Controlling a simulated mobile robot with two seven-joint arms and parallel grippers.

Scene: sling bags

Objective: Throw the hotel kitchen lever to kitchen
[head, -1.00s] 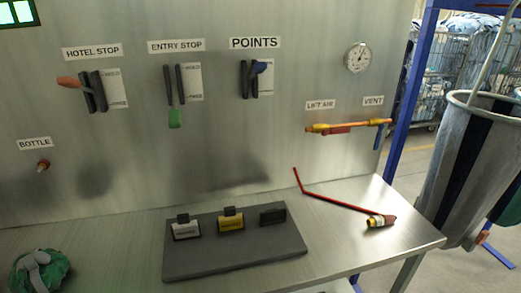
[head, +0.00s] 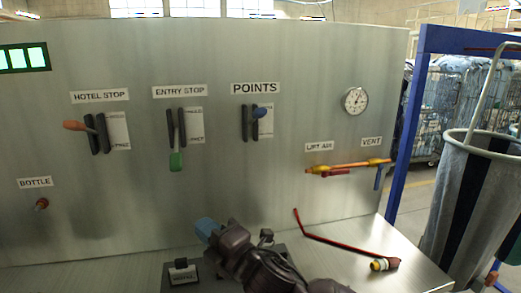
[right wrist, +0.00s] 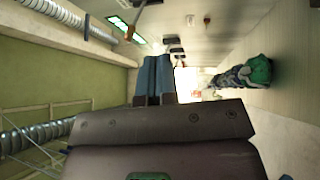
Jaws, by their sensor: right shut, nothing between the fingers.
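The HOTEL STOP lever has an orange handle (head: 75,126) pointing left and out. The ENTRY STOP lever has a green handle (head: 176,161) hanging down. My right gripper (head: 207,230) is shut and empty, above the bench and below these levers, clear of the panel. Its blue fingers (right wrist: 152,76) lie together in the right wrist view. My left gripper is out of view.
A bench (head: 350,235) runs below the steel panel. A red rod (head: 335,243) lies on it. Orange LIFT AIR and VENT piping (head: 345,166) and a gauge (head: 355,100) are at right. A blue post (head: 408,125) and hanging bag (head: 465,190) stand farther right.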

